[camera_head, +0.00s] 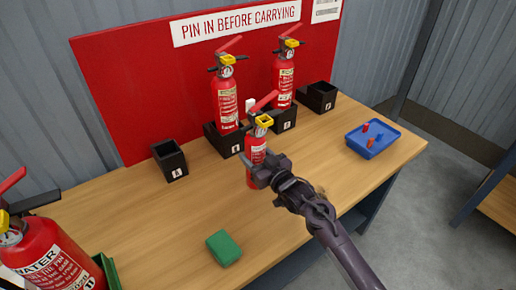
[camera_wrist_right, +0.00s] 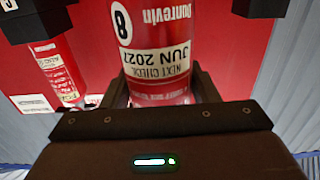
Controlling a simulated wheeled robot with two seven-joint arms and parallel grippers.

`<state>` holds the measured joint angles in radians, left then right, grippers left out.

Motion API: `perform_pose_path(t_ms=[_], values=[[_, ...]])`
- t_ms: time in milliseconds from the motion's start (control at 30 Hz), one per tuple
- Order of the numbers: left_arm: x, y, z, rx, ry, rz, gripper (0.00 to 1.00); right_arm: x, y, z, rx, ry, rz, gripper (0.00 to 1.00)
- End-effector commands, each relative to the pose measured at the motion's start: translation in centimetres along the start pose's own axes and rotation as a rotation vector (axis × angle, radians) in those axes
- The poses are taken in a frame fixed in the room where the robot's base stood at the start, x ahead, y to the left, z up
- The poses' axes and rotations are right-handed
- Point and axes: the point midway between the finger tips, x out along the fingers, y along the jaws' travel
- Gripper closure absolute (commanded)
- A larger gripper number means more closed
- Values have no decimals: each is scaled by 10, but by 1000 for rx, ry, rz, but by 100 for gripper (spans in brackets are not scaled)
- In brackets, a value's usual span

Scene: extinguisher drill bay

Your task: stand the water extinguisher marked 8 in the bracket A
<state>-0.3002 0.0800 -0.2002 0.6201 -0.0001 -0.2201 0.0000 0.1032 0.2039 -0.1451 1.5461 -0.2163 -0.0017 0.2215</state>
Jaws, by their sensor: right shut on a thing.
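The red extinguisher marked 8 (camera_wrist_right: 155,50) is upside down in the right wrist view, between my right gripper's fingers. In the head view the held extinguisher (camera_head: 256,150) is upright in front of the brackets, with a yellow pin tag and red lever. My right gripper (camera_head: 262,168) is shut on its body. I cannot tell whether its base touches the table. An empty black bracket (camera_head: 170,160) stands at the left; its small label looks like A, but is hard to read. Another empty bracket (camera_head: 318,97) stands at the far right. My left gripper is out of view.
Two extinguishers (camera_head: 226,100) (camera_head: 284,80) stand in middle brackets before the red board (camera_head: 120,90). A large water extinguisher (camera_head: 50,255) is at lower left. A green block (camera_head: 223,248) and blue tray (camera_head: 372,150) rest on the table (camera_head: 150,225). Its left-middle is mostly clear.

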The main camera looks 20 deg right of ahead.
Motion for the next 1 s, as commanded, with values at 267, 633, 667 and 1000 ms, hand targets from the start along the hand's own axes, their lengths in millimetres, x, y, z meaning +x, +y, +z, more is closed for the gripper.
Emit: perform_pose_path(t_ms=[267,633,667,1000], values=[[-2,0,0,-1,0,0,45,1,0,-7,-2,12,0,92],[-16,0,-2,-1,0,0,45,1,0,-22,-2,13,0,92],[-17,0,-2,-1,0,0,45,1,0,-23,-2,13,0,92],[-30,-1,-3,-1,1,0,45,1,0,-38,-2,13,0,92]])
